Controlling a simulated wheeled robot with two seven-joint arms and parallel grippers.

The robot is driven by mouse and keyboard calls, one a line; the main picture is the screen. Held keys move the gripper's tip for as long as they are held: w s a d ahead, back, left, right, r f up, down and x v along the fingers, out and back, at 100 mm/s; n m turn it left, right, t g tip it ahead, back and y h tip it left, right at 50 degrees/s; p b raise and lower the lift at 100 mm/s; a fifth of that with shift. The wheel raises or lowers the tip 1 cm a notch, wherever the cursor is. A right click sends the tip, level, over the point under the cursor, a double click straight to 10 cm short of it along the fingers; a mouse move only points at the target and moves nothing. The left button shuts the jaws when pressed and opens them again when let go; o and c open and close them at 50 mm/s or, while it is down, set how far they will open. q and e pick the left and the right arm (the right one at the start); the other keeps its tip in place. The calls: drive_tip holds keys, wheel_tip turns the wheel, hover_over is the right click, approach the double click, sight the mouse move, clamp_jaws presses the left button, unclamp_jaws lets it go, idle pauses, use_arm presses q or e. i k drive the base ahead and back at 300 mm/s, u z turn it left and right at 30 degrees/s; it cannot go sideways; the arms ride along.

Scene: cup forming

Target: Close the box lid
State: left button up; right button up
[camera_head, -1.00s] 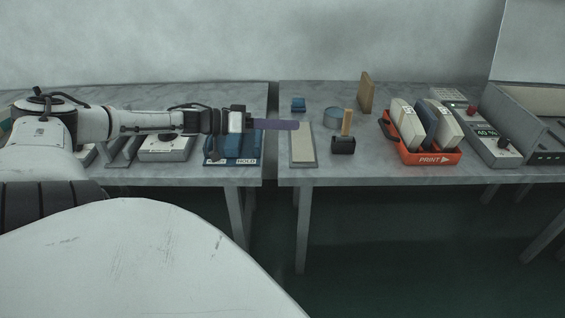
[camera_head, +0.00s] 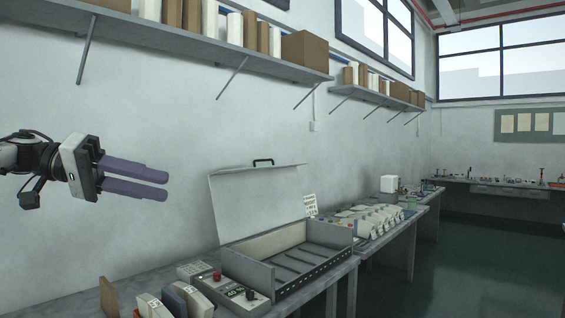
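The grey box (camera_head: 290,279) stands on the bench in the middle of the picture. Its pale lid (camera_head: 258,200) stands up open at the back edge, with a dark handle (camera_head: 263,162) on its top edge. The inside of the box shows dark slats and a light wall. My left gripper (camera_head: 167,186) is in the air at the left, well apart from the lid. Its two purple fingers point right with a gap between them, and nothing is held. My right gripper is not in view.
A control unit with a display (camera_head: 236,292) stands just left of the box. Upright cards (camera_head: 173,302) are at the bottom left. A small sign (camera_head: 310,205) is right of the lid. A wall shelf (camera_head: 215,49) with books runs above. Another bench with trays (camera_head: 375,222) continues right.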

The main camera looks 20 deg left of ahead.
sight(246, 202)
drive_tip(key=i, duration=3.3)
drive_tip(key=u, duration=1.8)
drive_tip(key=i, duration=0.65)
drive_tip(key=z, duration=1.1)
